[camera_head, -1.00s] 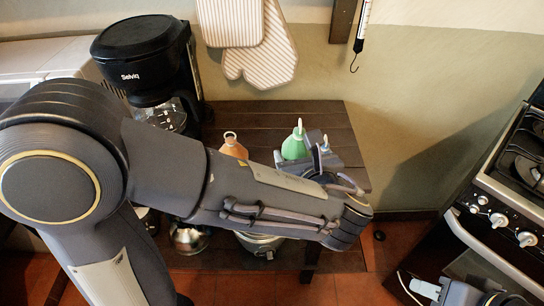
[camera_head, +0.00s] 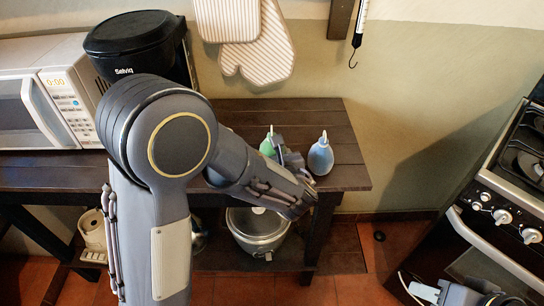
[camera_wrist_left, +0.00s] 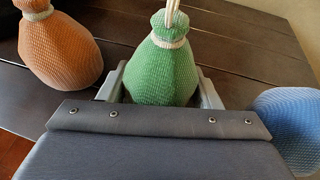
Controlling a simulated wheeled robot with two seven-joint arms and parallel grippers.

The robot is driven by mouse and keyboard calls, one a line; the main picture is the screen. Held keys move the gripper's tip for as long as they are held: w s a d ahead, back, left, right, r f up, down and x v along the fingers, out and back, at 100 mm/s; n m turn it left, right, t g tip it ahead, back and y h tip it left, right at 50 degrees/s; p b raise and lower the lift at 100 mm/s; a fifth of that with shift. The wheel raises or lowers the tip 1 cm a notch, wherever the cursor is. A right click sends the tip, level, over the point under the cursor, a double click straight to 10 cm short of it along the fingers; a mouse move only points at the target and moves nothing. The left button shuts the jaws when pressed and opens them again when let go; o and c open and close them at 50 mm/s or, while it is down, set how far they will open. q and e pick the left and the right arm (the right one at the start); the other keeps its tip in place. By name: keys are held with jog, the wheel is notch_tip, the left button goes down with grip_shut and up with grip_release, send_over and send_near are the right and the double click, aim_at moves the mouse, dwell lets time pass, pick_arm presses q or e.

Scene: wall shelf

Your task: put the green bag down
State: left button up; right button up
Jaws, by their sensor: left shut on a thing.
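The green bag (camera_head: 267,147) is a rounded woven pouch with a tied neck and a pale cord loop. It is upright over the wooden table (camera_head: 335,115), behind my left gripper (camera_head: 280,152) in the head view. In the left wrist view, the green bag (camera_wrist_left: 163,70) sits between the two fingers of my left gripper (camera_wrist_left: 160,88), which is shut on it. Its base is hidden by the gripper, so I cannot tell whether it touches the table. My right gripper (camera_head: 425,291) is at the bottom right, partly cut off; its jaws are unclear.
A blue bag (camera_head: 320,156) stands close on the right of the green bag. An orange bag (camera_wrist_left: 60,48) stands on its left, hidden in the head view. The table's right end is clear.

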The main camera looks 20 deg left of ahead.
pick_arm(q)
jog(key=shift+f, duration=0.2)
jog(key=o, duration=0.7)
jog(key=shift+f, duration=0.1)
jog(key=o, duration=0.5)
